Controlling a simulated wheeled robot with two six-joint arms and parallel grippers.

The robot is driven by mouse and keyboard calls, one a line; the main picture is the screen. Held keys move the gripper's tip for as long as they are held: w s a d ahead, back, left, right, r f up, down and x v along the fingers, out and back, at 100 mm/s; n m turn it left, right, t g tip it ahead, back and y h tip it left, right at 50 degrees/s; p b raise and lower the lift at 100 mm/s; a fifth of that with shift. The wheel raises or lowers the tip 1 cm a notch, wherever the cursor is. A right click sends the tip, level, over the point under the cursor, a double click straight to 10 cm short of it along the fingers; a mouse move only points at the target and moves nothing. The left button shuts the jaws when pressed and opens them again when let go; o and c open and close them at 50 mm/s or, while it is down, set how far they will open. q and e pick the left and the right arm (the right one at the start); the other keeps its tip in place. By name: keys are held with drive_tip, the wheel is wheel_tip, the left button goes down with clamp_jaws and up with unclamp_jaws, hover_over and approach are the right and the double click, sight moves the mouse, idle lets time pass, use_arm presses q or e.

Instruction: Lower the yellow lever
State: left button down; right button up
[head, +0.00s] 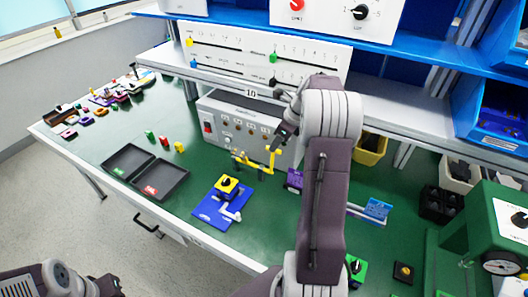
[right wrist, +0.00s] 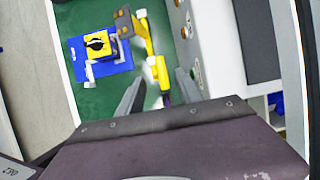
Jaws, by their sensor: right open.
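The yellow lever (head: 272,160) stands near the front of the grey control box, at the middle of the green table, beside a yellow bar (head: 243,160). In the right wrist view the yellow lever (right wrist: 158,70) shows just beyond and between the fingers. My right gripper (head: 284,128) is open, above the lever and near the box front; in the right wrist view its two fingers (right wrist: 160,92) are spread. I cannot tell whether they touch the lever. My left arm is at the bottom left of the head view; its fingers are not clearly shown.
The grey box (head: 222,133) stands behind the lever, under a white slider panel (head: 230,58). A blue plate with a yellow rotary switch (head: 227,186) lies in front. Black trays (head: 165,182) are left. My right arm hides part of the table.

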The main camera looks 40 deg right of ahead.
drive_tip(key=x, duration=0.9)
drive_tip(key=shift+w+f+b, duration=0.25)
drive_tip(key=shift+w+b, duration=0.1)
drive_tip(key=shift+b, duration=0.05)
clamp_jaws()
idle(0.8)
